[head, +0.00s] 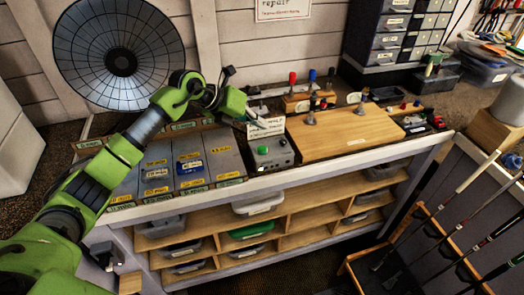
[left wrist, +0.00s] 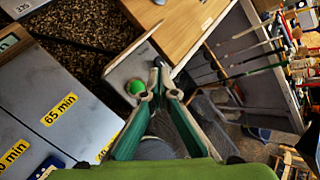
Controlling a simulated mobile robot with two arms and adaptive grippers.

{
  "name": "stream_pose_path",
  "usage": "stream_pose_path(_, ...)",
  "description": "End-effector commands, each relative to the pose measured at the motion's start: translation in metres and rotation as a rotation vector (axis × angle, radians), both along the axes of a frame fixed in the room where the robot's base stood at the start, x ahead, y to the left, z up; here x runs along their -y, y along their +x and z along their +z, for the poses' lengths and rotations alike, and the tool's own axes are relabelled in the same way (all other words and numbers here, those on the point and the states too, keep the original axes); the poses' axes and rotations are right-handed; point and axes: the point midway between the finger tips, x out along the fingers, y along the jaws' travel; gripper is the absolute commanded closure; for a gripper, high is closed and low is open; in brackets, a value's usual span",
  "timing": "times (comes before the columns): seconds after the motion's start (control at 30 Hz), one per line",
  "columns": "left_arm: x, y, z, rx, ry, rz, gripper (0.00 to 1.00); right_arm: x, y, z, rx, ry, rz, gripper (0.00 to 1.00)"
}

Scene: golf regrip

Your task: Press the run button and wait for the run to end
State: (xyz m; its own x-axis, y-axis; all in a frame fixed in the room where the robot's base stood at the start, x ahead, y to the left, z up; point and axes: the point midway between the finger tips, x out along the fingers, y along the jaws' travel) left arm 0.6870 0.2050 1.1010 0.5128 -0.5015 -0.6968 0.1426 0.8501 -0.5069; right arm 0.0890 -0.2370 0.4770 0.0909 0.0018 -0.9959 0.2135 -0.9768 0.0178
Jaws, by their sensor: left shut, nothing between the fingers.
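The grey control box (head: 272,156) stands on the bench with a green button (head: 262,150) on its top. A small handwritten card (head: 266,127) stands behind it. My left gripper (head: 262,120) is shut and empty above and behind the box in the head view. In the left wrist view the closed fingertips (left wrist: 157,64) appear beside the green button (left wrist: 136,87), over the box's top. I cannot tell the exact gap, but no contact with the button shows. My right gripper is not in view.
Grey panels with yellow minute labels (head: 190,165) lie left of the box. A wooden board (head: 345,131) lies to its right, with red and blue-handled tools behind it. Golf clubs stand in a wooden rack (head: 412,250) at the right. Shelves with bins fill the bench front.

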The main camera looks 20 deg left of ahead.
Motion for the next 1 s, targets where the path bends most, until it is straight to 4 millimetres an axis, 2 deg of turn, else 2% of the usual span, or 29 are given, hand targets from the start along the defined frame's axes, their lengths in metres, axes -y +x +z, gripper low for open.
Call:
stream_pose_path(0.03,0.0,0.0,-0.013,-0.001,0.0,0.0,1.0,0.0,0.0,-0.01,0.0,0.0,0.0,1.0)
stream_pose_path(0.2,0.0,0.0,-0.038,-0.002,-0.001,0.001,1.0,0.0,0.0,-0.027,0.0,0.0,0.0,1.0)
stream_pose_path(0.4,0.0,0.0,-0.058,0.0,0.0,0.0,1.0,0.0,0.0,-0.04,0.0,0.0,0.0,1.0)
stream_pose_path(1.0,0.0,0.0,-0.061,0.0,0.0,0.0,1.0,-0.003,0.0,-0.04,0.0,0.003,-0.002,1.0)
